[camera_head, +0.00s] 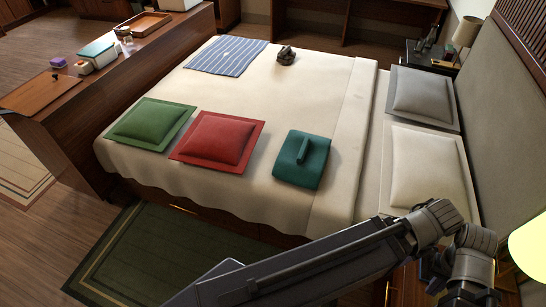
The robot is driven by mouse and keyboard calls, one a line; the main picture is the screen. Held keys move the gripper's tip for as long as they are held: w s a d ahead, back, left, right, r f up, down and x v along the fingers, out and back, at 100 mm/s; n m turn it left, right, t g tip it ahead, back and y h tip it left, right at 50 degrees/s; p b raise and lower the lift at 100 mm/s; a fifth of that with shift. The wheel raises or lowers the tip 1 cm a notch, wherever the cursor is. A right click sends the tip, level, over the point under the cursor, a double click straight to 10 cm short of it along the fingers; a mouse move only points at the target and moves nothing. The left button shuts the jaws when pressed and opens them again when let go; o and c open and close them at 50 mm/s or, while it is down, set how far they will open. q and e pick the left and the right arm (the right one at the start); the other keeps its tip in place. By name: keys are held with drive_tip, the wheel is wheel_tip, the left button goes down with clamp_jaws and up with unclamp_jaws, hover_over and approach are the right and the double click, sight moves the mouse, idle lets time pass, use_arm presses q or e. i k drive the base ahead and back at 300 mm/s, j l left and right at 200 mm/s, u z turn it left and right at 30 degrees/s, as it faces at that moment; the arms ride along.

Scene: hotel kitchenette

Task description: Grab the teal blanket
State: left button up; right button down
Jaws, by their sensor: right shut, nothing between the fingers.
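The teal blanket (291,171) lies folded on the bed, right of the red cushion, with a raised teal strip across its top. My right arm reaches in from the bottom edge and bends down near the lower right corner. My right gripper (468,297) is there, shut and empty, partly cut off by the bottom edge. It is well to the right of and nearer than the blanket, not touching it. My left gripper is out of view.
The bed (260,85) also holds a green cushion (151,124), a red cushion (218,139), a striped cloth (227,55), a small brown object (286,55) and pillows (427,167). A lamp (530,243) stands at the right edge. Floor is open at lower left.

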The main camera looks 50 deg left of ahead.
sight(303, 158)
drive_tip(key=u, duration=0.75)
drive_tip(key=l+u, duration=0.1)
drive_tip(key=u, duration=0.3)
drive_tip(key=l+u, duration=0.1)
drive_tip(key=u, duration=0.3)
drive_tip(key=i+j, duration=0.1)
drive_tip(key=j, duration=0.4)
drive_tip(key=i+j, duration=0.15)
drive_tip(key=j, duration=0.35)
drive_tip(key=i+j, duration=0.1)
drive_tip(key=j, duration=0.35)
drive_tip(key=i+j, duration=0.1)
drive_tip(key=j, duration=0.4)
drive_tip(key=i+j+z, duration=0.1)
drive_tip(key=j, duration=0.4)
drive_tip(key=i+j, duration=0.15)
drive_tip(key=j, duration=0.35)
drive_tip(key=i+j, duration=0.1)
drive_tip(key=j, duration=0.4)
drive_tip(key=z, duration=1.7)
drive_tip(key=i+j+z, duration=0.1)
drive_tip(key=z, duration=0.9)
drive_tip(key=j, duration=0.25)
drive_tip(key=i+j, duration=0.15)
drive_tip(key=j, duration=0.1)
